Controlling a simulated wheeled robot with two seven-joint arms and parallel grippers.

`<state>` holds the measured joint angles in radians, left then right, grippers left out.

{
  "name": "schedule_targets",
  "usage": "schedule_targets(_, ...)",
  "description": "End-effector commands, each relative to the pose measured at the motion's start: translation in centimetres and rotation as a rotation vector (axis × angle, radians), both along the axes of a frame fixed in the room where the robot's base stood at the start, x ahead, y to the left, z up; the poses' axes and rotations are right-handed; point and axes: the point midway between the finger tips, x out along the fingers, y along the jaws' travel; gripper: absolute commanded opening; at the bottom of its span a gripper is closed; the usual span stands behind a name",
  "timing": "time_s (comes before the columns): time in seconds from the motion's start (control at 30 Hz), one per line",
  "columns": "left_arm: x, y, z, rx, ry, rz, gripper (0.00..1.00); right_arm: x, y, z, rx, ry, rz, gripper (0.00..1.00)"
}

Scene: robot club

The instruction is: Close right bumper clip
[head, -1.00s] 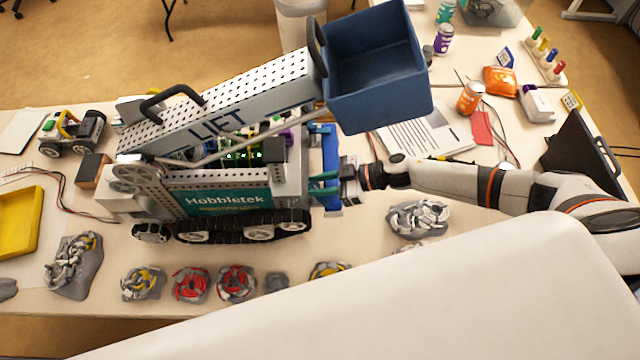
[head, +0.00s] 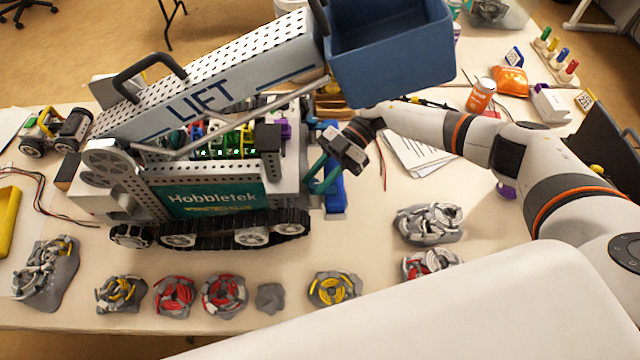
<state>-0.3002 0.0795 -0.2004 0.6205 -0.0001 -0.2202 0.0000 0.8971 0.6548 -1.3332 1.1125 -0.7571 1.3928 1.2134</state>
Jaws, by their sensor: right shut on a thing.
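The tracked robot model (head: 215,195) with the "Hobbletek" side plate stands on the table. Its blue bumper (head: 333,199) is at its right end, partly covered by my gripper. My right gripper (head: 317,177) has its teal fingers at the bumper, tilted down and to the left. It is shut on the right bumper clip, which is mostly hidden between and behind the fingers. I cannot see whether the clip is fully closed. My left gripper is not in view.
A blue bin (head: 390,55) on the lift arm (head: 205,100) overhangs my right wrist. Printed sheets (head: 420,150) and an orange can (head: 481,95) lie to the right.

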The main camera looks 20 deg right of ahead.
Motion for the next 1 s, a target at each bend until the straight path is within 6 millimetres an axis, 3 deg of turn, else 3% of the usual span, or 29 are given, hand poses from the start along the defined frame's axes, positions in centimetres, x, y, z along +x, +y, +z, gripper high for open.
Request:
schedule_targets(0.2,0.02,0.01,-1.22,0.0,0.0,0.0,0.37,0.04,0.13,-0.21,0.001,0.001,0.059,0.05)
schedule_targets(0.7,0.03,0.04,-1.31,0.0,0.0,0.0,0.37,-0.02,0.13,-0.12,-0.001,0.002,0.076,0.05)
schedule_targets(0.73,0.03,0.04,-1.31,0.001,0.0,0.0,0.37,-0.03,0.13,-0.12,-0.001,0.002,0.076,0.31)
schedule_targets(0.8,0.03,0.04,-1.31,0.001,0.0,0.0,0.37,-0.01,0.12,-0.11,-0.001,0.002,0.076,0.42)
schedule_targets(0.87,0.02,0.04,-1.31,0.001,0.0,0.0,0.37,0.0,0.12,-0.1,-0.001,0.002,0.075,0.49)
schedule_targets(1.0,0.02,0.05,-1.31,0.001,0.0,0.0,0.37,0.02,0.11,-0.06,0.001,0.001,0.074,0.49)
